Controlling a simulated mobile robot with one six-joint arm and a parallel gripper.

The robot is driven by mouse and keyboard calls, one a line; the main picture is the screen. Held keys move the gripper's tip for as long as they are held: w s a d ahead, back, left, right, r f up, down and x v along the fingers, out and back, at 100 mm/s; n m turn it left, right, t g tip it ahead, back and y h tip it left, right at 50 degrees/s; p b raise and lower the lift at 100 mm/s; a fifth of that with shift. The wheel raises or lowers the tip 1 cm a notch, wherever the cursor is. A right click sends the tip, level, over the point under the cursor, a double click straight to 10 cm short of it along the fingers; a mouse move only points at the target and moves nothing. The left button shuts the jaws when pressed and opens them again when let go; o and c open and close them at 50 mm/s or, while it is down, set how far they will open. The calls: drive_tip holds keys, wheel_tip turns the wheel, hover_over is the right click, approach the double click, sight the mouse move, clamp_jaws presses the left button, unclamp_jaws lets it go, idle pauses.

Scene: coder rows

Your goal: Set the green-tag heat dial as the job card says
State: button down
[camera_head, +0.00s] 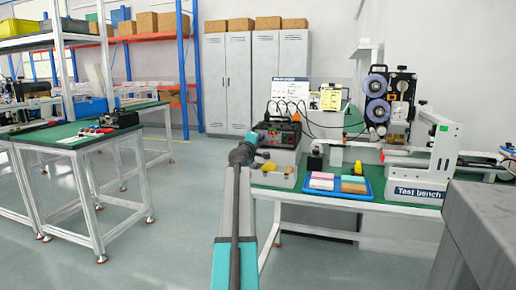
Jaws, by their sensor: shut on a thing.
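My gripper (252,141) is at the left front edge of a black control box (277,133) with a small red display. It is shut on what looks like a dial there; the fingers and wrist hide most of it. The box sits on a pale grey unit at the left end of the green bench. A green tag on the dial cannot be made out.
A blue tray (337,193) with pink and brown blocks lies on the bench (400,203). A machine with reels (377,95) and a white frame (440,150) stand to the right. Free floor lies to the left.

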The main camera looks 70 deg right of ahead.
drive_tip(key=shift+r+m+b, duration=0.15)
drive_tip(key=shift+m+b, duration=0.2)
drive_tip(key=shift+m, duration=0.15)
drive_tip(key=c, duration=1.8)
unclamp_jaws()
drive_tip(key=shift+s+a+p, duration=0.2)
drive_tip(key=shift+a+p, duration=0.4)
drive_tip(key=shift+a, duration=2.85)
drive_tip(key=shift+s+a+p, duration=0.2)
drive_tip(key=shift+a+p, duration=0.4)
drive_tip(key=shift+a, duration=2.8)
drive_tip(key=shift+w, duration=0.1)
